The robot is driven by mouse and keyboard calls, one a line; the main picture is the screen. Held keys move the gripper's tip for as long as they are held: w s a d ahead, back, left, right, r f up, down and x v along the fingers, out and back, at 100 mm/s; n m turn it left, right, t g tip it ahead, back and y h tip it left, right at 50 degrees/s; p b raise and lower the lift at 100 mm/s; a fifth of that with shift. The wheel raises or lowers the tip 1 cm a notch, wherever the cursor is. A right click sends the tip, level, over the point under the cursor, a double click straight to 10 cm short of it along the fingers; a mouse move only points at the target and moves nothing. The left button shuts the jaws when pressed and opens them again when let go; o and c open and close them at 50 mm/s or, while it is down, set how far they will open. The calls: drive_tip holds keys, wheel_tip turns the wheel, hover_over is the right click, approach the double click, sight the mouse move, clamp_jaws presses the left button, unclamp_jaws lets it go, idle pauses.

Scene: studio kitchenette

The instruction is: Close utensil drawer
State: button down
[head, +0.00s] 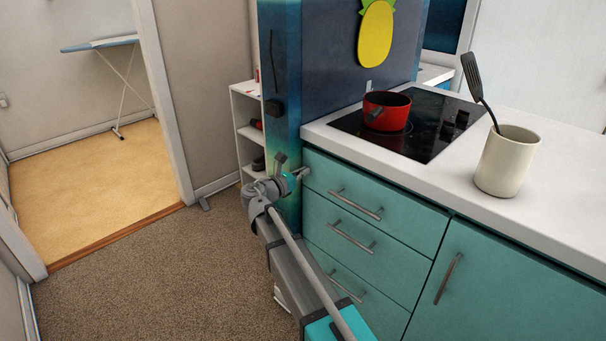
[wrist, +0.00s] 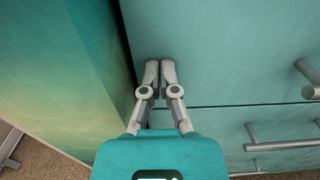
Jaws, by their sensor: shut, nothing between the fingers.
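The top teal drawer (head: 335,187) sits under the counter at the left end of a stack, with a grey bar handle (head: 355,205). Its front looks flush or nearly flush with the drawers below; a small gap cannot be told. It fills the upper right of the wrist view (wrist: 225,50). My gripper (head: 304,172) is shut and empty, its fingertips at the drawer's left edge. In the wrist view my gripper (wrist: 160,68) has both fingertips together against or just before the drawer front, left of the handle (wrist: 308,80). Exact contact cannot be told.
Two more teal drawers (head: 348,241) lie below, and a cupboard door (head: 500,290) is to the right. A blue panel (head: 281,110) stands close left of my gripper. A red pot (head: 386,112) and a utensil crock (head: 507,162) stand above. Carpet (head: 150,270) is clear at left.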

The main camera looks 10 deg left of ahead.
drive_tip(key=shift+w+d, duration=0.25)
drive_tip(key=shift+d, duration=0.05)
drive_tip(key=shift+r, duration=0.1)
drive_tip(key=shift+s+a, duration=0.1)
drive_tip(key=shift+s, duration=0.05)
drive_tip(key=v, duration=1.4)
drive_tip(key=shift+a, duration=0.25)
drive_tip(key=shift+s, duration=0.1)
